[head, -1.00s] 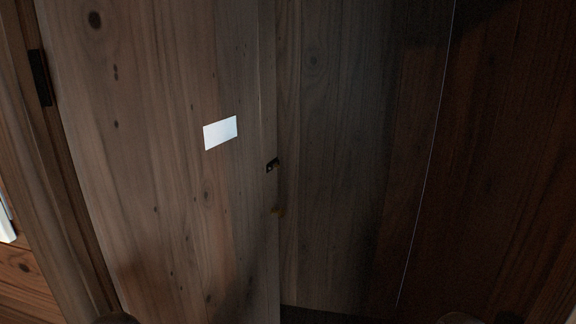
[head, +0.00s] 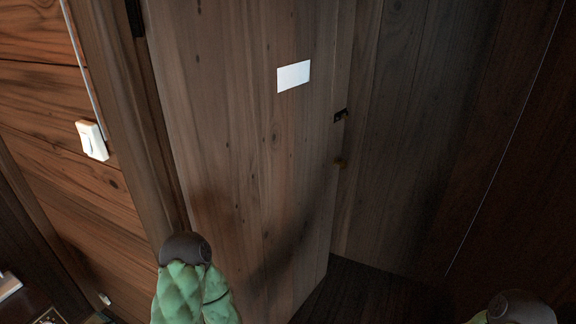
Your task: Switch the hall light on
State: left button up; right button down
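A white rocker-style wall switch (head: 92,140) is mounted on the reddish plank wall at the left of the head view. A thin pale cord or conduit runs up from it along the door frame. It stands clear of my arms, with nothing touching it. Neither gripper shows in the view. Only green padded parts with dark round caps, which look like my arms, show at the bottom centre-left and bottom right.
The space beyond is dark. A white object (head: 8,286) sits at the lower left edge.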

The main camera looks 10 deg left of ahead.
aim_at(85, 138)
jog(key=u, duration=1.75)
